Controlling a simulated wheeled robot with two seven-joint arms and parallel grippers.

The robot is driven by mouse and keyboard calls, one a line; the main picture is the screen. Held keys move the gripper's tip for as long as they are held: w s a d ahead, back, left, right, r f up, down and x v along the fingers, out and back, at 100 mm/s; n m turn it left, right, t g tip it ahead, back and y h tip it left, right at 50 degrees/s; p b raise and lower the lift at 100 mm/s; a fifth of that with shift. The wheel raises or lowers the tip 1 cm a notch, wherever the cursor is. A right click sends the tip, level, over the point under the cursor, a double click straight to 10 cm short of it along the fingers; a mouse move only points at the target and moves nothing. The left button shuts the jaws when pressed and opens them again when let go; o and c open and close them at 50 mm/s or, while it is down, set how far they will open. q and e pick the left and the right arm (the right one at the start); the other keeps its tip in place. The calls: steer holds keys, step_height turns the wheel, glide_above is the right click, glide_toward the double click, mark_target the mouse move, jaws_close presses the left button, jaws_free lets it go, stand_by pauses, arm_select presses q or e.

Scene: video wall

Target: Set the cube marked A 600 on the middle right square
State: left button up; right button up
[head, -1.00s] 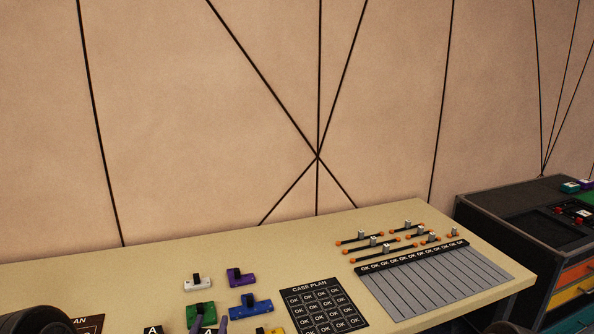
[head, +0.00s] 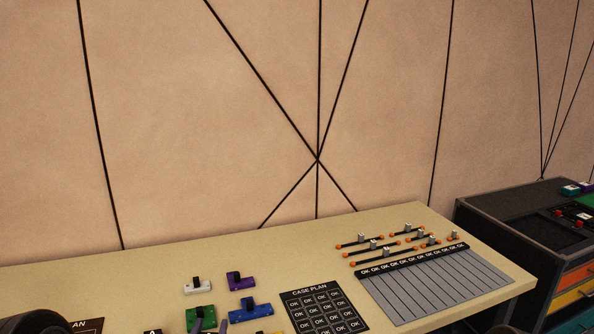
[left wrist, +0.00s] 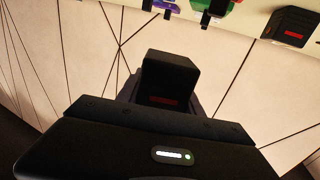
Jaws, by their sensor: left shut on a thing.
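My left gripper (head: 210,329) is at the bottom edge of the head view, with only its fingertips showing beside the green piece. In the left wrist view it is shut on a black cube (left wrist: 168,80) with a red mark; its lettering is too small to read. Another black cube (head: 152,332), marked with an A, is cut off by the bottom edge of the head view. A black cube with a red label (left wrist: 290,27) stands on the table in the left wrist view. A dark board (head: 88,326) ending in "AN" is mostly out of view; its squares are hidden.
A white piece (head: 197,287), a purple piece (head: 241,283), a green piece (head: 200,314) and a blue piece (head: 250,310) lie on the table (head: 120,285). The case plan board (head: 323,312) and a grey slotted rack (head: 435,287) lie to the right. A dark drawer cabinet (head: 510,225) stands beyond.

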stand_by(0.8)
arm_select(q)
steer(key=shift+a+f, duration=0.1)
steer(key=shift+f, duration=0.1)
steer(key=s+a+r+n+g+y+b, duration=0.1)
steer(key=a+n+y+b, duration=0.2)
steer(key=a+b, duration=1.3)
steer(key=a+y, duration=0.2)
steer(key=a, duration=0.6)
steer(key=shift+s+n+y+b, duration=0.4)
steer(key=shift+f, duration=0.1)
step_height(320, 180, down, 6)
steer(key=shift+f+b, duration=0.1)
steer(key=shift+b, duration=0.55)
